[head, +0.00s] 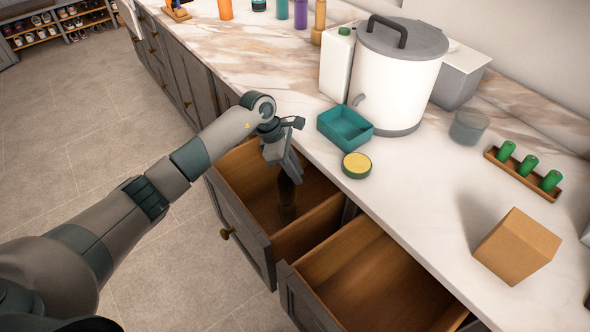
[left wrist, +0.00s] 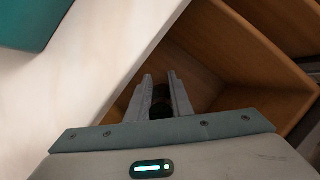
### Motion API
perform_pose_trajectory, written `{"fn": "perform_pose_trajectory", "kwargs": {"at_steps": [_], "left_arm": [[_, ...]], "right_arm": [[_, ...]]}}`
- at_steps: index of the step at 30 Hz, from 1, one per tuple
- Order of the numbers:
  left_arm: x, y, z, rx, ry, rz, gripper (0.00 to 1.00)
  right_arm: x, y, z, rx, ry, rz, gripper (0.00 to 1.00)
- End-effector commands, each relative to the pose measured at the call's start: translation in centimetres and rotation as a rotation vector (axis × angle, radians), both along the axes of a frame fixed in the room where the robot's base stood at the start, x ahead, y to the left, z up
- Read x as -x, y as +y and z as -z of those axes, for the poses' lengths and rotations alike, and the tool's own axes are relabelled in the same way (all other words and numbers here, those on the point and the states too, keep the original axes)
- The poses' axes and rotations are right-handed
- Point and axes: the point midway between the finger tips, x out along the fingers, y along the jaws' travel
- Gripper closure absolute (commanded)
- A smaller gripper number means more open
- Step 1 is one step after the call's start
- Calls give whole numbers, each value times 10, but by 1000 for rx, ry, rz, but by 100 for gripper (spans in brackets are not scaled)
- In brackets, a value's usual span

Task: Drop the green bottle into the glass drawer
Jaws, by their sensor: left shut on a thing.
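My left gripper (head: 287,168) points down over the left open drawer (head: 245,222), shut on a dark bottle (head: 288,192). The bottle hangs below the fingers, inside the drawer's outline; it looks nearly black-brown, and I cannot make out green. In the left wrist view its dark end (left wrist: 161,98) shows between the fingers, with the wooden drawer interior (left wrist: 225,50) beyond. I cannot tell whether the bottle touches the drawer floor. A second open drawer (head: 375,285) to the right looks empty. No label shows which is the glass drawer. My right gripper is out of view.
The marble counter runs along the drawers. On it are a teal tray (head: 345,120), a yellow-topped round tin (head: 356,165), a large white pot (head: 392,85), a cardboard box (head: 517,246) and a wooden holder (head: 535,185) with green cylinders. Several bottles stand farther back.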

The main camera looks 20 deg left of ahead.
Motion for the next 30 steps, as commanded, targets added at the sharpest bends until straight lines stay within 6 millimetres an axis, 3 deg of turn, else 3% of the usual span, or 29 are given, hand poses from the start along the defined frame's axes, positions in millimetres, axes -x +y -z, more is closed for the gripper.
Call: {"fn": "perform_pose_trajectory", "kwargs": {"at_steps": [4, 13, 30], "left_arm": [[0, 2, 8, 0, 0, -3, 100], [-1, 2, 11, -1, -2, -1, 100], [0, 2, 24, -1, 0, -1, 100]], "right_arm": [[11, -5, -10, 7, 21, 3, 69], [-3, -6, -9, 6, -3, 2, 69], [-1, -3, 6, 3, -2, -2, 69]]}}
